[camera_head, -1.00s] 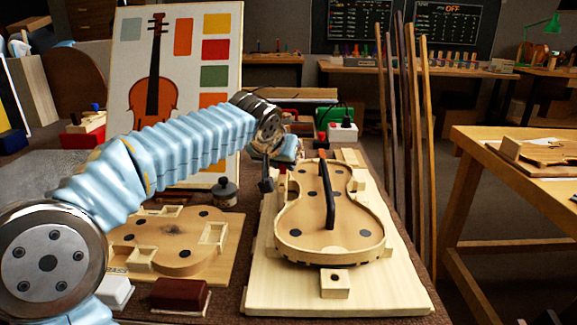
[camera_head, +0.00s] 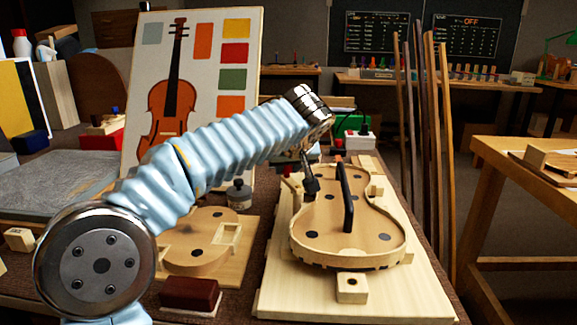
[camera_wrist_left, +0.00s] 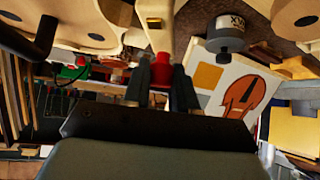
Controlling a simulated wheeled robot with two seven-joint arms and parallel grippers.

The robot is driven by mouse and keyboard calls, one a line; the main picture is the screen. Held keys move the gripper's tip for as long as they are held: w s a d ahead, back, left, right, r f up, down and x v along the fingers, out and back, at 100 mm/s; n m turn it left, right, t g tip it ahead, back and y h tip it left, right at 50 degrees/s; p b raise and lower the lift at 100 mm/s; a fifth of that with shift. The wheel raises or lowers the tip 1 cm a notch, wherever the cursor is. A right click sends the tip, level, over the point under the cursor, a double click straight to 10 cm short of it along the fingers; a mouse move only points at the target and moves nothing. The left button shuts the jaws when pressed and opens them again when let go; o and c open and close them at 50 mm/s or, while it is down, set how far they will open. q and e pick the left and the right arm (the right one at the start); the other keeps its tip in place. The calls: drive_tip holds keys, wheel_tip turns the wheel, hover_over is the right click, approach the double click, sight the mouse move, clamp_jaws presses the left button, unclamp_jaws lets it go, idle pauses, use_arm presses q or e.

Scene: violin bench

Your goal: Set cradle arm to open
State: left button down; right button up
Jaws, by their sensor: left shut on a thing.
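A violin body (camera_head: 330,236) lies in a pale wooden cradle board (camera_head: 400,300) on the bench. A black bar (camera_head: 347,205) with a reddish tip stands over its middle. My left gripper (camera_head: 311,187) is low over the body's left edge, left of the black bar. In the left wrist view, my left gripper (camera_wrist_left: 160,82) is shut on a red end piece (camera_wrist_left: 160,72), which lines up with a pale arm (camera_wrist_left: 155,25), seemingly the cradle arm. In the head view the grip itself is mostly hidden. My right gripper is not in view.
A second wooden body form (camera_head: 195,262), a dark jar (camera_head: 239,195) and a dark red block (camera_head: 190,293) are left of the cradle board. A violin chart (camera_head: 195,85) stands behind my left arm. Tall wood strips (camera_head: 432,150) stand at the right.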

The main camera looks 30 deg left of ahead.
use_arm(q)
drive_tip(key=shift+d+f, duration=0.1)
drive_tip(key=shift+f, duration=0.15)
drive_tip(key=c, duration=0.9)
unclamp_jaws()
drive_tip(key=shift+r, duration=0.1)
drive_tip(key=shift+s+r, duration=0.1)
drive_tip(key=p+v, duration=0.1)
drive_tip(key=v, duration=1.2)
drive_tip(key=shift+s+r, duration=0.2)
drive_tip(key=shift+d, duration=0.15)
